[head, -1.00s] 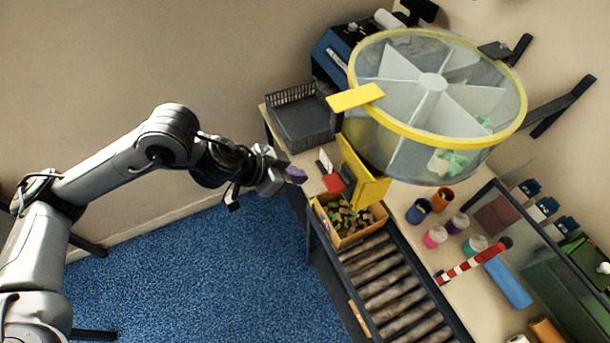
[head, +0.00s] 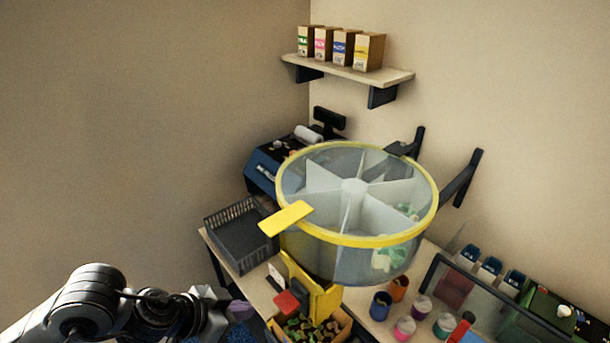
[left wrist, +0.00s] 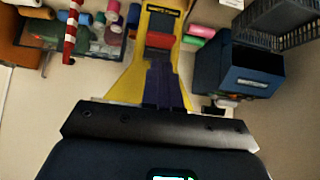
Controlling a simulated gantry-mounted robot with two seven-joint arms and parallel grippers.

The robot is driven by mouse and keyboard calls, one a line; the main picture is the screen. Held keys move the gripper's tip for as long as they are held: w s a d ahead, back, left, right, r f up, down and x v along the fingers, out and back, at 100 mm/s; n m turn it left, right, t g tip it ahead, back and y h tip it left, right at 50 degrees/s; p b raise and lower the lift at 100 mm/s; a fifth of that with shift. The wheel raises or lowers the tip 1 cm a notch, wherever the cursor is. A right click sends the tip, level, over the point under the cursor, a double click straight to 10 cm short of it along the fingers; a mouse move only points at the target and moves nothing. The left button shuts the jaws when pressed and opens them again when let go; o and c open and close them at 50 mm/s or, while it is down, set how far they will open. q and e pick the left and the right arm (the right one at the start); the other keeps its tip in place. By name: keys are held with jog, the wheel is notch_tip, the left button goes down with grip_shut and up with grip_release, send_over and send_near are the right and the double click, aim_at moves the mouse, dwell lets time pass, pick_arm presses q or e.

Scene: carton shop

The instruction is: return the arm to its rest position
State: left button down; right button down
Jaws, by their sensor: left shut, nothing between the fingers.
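My left arm comes in at the bottom left of the head view. Its gripper (head: 240,310), with purple fingertips, is low in the picture, left of the carton box of small pieces (head: 335,325). In the left wrist view the purple fingers (left wrist: 163,88) are together with nothing between them. Behind them stand the yellow chute (left wrist: 135,75) and a red block (left wrist: 159,41). The gripper appears apart from the bench things. My right gripper is in neither view.
A clear drum with a yellow rim (head: 432,222) stands over the bench. Several small cartons stand on a wall shelf (head: 400,77). The space by the left wall is clear.

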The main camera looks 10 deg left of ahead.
pick_arm(q)
jog(key=s+d+f+g+h+p, duration=0.1)
jog(key=s+d+f+g+h, duration=0.15)
jog(key=s+d+f, duration=0.6)
jog(key=s+d+n+t+h+p, duration=0.2)
jog(key=s+d+n, duration=0.3)
jog(key=d, duration=0.3)
jog(key=s+a+f+g+y, duration=0.1)
jog(key=a+f+y, duration=0.1)
jog(key=a, duration=0.4)
jog(key=s+a+f+g+y, duration=0.1)
jog(key=s+a+f+y, duration=0.1)
jog(key=a+y, duration=0.2)
jog(key=s+a+f+g+y, duration=0.1)
jog(key=s+a+f+y, duration=0.1)
jog(key=a, duration=0.6)
jog(key=shift+s+a+f+y, duration=0.2)
jog(key=shift+a+f+y, duration=0.15)
jog(key=shift+y, duration=0.4)
